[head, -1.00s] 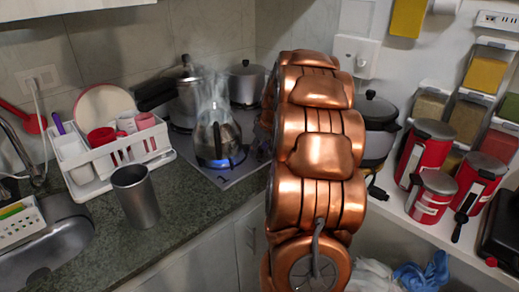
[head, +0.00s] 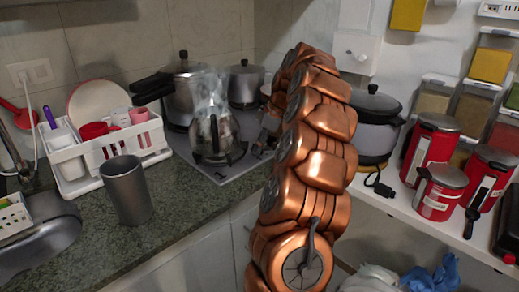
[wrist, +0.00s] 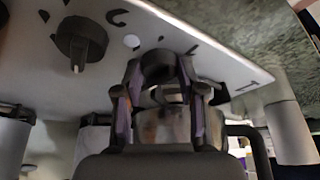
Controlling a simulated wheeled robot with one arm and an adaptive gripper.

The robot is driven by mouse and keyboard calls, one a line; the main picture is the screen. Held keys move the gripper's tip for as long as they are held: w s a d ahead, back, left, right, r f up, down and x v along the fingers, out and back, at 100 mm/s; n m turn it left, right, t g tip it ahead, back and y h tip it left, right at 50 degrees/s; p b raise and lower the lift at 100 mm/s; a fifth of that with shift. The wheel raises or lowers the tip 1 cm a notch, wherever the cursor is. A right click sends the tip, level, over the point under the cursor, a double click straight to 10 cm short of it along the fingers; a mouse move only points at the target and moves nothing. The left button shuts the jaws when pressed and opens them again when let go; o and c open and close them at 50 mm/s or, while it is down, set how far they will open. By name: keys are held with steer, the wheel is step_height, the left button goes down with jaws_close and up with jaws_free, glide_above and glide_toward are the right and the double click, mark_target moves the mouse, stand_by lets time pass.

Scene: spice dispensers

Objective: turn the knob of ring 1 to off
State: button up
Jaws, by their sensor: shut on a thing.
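In the wrist view my gripper (wrist: 158,82) is closed around a dark round knob (wrist: 157,62) on the pale cooktop panel (wrist: 215,62). The fingers stand on either side of the knob and partly hide it. This knob is the one nearer the printed "1". A second dark knob (wrist: 80,42) stands apart to the left. In the head view a steaming kettle (head: 215,138) stands on the front ring of the cooktop (head: 222,177), with no blue flame visible under it. My gripper (head: 264,140) is at the cooktop's right side, partly hidden by my arm.
A tall pot (head: 186,95) and a smaller pot (head: 246,84) stand at the back. A white dish rack (head: 108,155) and a metal cup (head: 126,190) are on the left counter. Red canisters (head: 432,145) and a lidded cooker (head: 375,125) fill the right shelf.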

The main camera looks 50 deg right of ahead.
steer(key=shift+w+f+n+g+y, duration=0.1)
steer(key=shift+n+g+y, duration=0.25)
steer(key=shift+n, duration=0.75)
steer(key=o, duration=1.1)
steer(key=shift+o, duration=0.2)
